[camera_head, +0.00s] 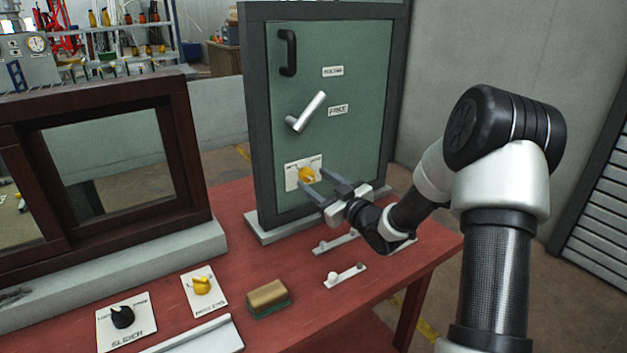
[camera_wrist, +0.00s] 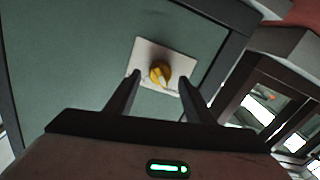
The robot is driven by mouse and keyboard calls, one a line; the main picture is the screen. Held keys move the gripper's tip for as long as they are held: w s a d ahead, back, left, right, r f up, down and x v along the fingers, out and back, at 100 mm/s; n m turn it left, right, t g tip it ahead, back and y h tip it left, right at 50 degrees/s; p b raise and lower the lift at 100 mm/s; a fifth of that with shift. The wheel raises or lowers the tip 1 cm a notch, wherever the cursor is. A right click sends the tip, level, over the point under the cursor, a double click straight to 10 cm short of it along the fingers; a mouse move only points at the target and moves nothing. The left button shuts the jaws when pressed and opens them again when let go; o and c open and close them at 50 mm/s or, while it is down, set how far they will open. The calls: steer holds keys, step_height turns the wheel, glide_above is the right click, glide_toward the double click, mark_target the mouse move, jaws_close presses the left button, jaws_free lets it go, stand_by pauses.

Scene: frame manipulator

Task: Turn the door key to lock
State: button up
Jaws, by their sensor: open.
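The yellow door key (camera_head: 306,174) is a small knob on a white label plate (camera_head: 291,178), low on the green door (camera_head: 350,135). My gripper (camera_head: 316,182) is open and empty, with its two fingers pointing at the door near the key. In the wrist view the yellow key (camera_wrist: 160,73) shows between and beyond the open fingertips (camera_wrist: 161,75), on its white plate (camera_wrist: 150,52). The fingers do not grip it; whether a fingertip touches the plate I cannot tell. The door looks closed in its dark frame (camera_head: 259,120).
The door has a black handle (camera_head: 288,52) and a silver lever (camera_head: 306,111) above the key. On the red table (camera_head: 240,260) are a yellow knob plate (camera_head: 203,288), a black knob plate (camera_head: 125,322), a sponge-like block (camera_head: 268,298) and small white sliders (camera_head: 345,275). A brown-framed window (camera_head: 105,165) stands left.

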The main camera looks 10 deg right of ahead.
steer(key=shift+x, duration=0.85)
steer(key=c, duration=1)
steer(key=shift+c, duration=0.2)
